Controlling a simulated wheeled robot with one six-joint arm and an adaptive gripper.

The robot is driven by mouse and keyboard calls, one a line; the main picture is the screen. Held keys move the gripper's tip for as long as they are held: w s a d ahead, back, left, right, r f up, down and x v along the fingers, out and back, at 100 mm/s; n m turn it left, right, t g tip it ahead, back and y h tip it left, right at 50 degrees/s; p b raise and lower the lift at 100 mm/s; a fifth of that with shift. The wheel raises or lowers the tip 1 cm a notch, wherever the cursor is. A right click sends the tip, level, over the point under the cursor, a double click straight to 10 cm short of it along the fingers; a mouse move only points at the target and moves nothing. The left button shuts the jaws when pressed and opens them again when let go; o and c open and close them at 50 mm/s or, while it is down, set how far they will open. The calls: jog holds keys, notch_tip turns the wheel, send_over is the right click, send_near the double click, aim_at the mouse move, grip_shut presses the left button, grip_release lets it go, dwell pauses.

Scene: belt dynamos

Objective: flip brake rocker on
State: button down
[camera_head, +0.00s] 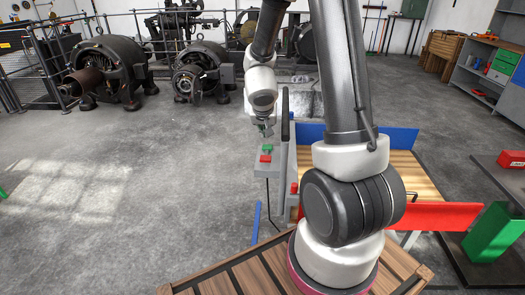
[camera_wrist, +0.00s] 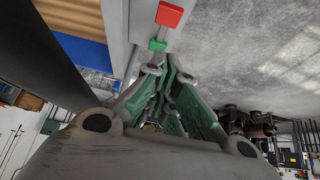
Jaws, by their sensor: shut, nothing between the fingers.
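A small control with a green part (camera_head: 267,147) and a red part (camera_head: 265,158) sits on a grey housing at the near end of the belt machine; I take it for the brake rocker. In the wrist view its red part (camera_wrist: 169,15) is farther out and its green part (camera_wrist: 158,45) is close to my fingertips. My gripper (camera_head: 266,130) is shut and empty, just above the green part. It also shows in the wrist view (camera_wrist: 154,68). I cannot tell whether the fingertips touch the green part, nor which way the rocker is tilted.
A second red piece (camera_head: 294,188) is on the machine's near side. A dark upright lever (camera_head: 285,115) stands right of my gripper. A blue board (camera_head: 400,138) and a red board (camera_head: 440,215) flank the wooden bed. The left floor is clear.

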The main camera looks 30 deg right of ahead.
send_over(266, 157)
notch_tip(266, 157, down, 8)
jog(key=shift+w+f, duration=0.1)
notch_tip(266, 157, down, 3)
jog(key=shift+a, duration=0.15)
jog(key=shift+s+f, duration=0.2)
jog(key=shift+f, duration=0.3)
